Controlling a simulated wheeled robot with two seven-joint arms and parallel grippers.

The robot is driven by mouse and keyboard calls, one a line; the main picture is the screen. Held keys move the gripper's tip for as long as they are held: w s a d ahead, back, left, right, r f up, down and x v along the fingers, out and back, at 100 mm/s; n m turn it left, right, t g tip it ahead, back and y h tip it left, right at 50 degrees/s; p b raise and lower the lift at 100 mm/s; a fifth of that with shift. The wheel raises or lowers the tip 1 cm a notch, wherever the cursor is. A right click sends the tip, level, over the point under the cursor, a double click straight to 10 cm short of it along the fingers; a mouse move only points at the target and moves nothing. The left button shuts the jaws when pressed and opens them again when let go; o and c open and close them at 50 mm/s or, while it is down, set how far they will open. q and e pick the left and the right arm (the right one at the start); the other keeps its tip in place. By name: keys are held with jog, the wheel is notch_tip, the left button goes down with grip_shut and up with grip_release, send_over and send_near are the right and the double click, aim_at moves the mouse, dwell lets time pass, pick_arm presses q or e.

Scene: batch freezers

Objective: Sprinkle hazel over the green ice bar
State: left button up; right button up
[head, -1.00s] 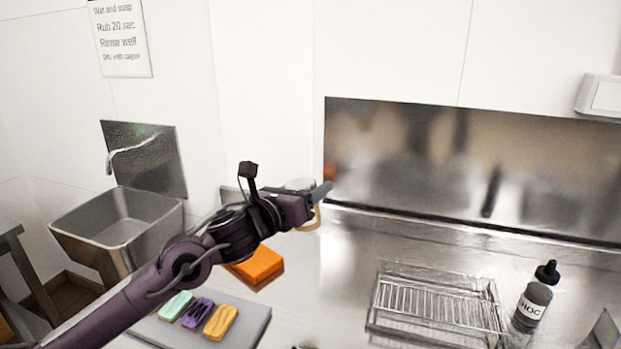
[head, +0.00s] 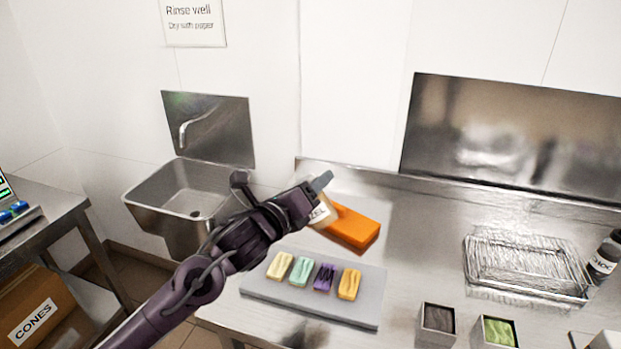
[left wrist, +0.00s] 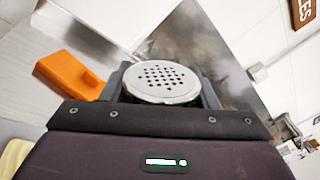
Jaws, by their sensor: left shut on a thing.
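My left gripper (head: 314,196) is shut on a white shaker (head: 322,214) whose label is partly hidden, with only the last letters showing. In the left wrist view its round perforated metal lid (left wrist: 162,82) sits between the fingers. The gripper holds it behind and above the grey board (head: 338,314). The pale green ice bar (head: 301,271) lies on that board, between a cream bar (head: 280,266) and a purple bar (head: 324,277). A yellow-orange bar (head: 349,284) lies at the right. No topping is discernible on the green bar. My right gripper is out of view.
An orange block (head: 353,229) lies on the counter just behind the board. Open containers with dark (head: 438,319) and green (head: 498,331) contents stand at front right. A wire rack (head: 525,263) and a CHOC bottle (head: 606,256) are farther right; a sink (head: 190,192) is at left.

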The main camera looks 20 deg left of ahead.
pick_arm(q)
jog(key=shift+d+f+n+b, duration=0.1)
jog(key=shift+f+n+b, duration=0.2)
jog(key=shift+f+n, duration=3.55)
jog(key=shift+d+f+n+b, duration=0.1)
jog(key=shift+f+n+b, duration=0.2)
jog(key=shift+f+n, duration=3.55)
jog(key=shift+r+n, duration=0.3)
jog(key=shift+r, duration=0.1)
